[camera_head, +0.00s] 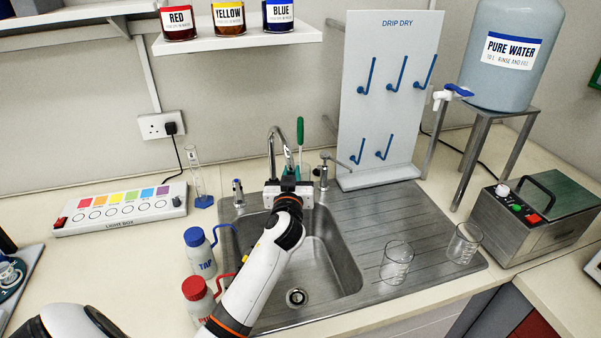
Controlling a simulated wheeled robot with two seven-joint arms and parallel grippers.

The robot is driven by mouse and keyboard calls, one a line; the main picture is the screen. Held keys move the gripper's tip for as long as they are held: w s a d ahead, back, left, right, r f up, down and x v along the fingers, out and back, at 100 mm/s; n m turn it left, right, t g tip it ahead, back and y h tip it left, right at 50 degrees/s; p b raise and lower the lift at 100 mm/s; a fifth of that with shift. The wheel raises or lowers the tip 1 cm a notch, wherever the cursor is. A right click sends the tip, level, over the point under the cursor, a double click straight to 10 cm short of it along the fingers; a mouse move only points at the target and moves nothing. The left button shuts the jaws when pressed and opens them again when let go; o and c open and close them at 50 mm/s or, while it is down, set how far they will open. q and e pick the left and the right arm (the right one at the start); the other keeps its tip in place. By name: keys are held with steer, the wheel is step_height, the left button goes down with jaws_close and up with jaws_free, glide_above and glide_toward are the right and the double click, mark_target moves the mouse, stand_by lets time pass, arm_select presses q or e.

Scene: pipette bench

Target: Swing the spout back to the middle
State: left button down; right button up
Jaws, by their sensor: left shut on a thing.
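The chrome spout (271,143) is an arched pipe at the back edge of the sink (329,282). Its arch bends over to the right, and its free end drops down to my left gripper. My left gripper (289,178) is at the back of the basin, shut on the spout's end. The gripper's body hides its fingertips and the spout's lower part. My right gripper is not in view.
Tap handles (238,192) (324,171) flank the spout, with a green-handled brush (300,135) behind. Blue-capped (200,254) and red-capped (198,297) bottles stand left of the sink. Two glass beakers (397,262) (464,243) stand on the drainboard (375,213).

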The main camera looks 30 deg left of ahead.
arm_select(q)
steer(key=shift+s+a, duration=0.7)
steer(key=shift+s, duration=0.1)
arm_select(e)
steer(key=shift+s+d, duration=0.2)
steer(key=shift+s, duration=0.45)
arm_select(q)
steer(key=c, duration=1.4)
jaws_free()
steer(key=shift+o, duration=0.2)
steer(key=shift+a, duration=0.1)
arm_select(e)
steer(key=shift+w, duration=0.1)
arm_select(q)
steer(key=shift+s, duration=0.1)
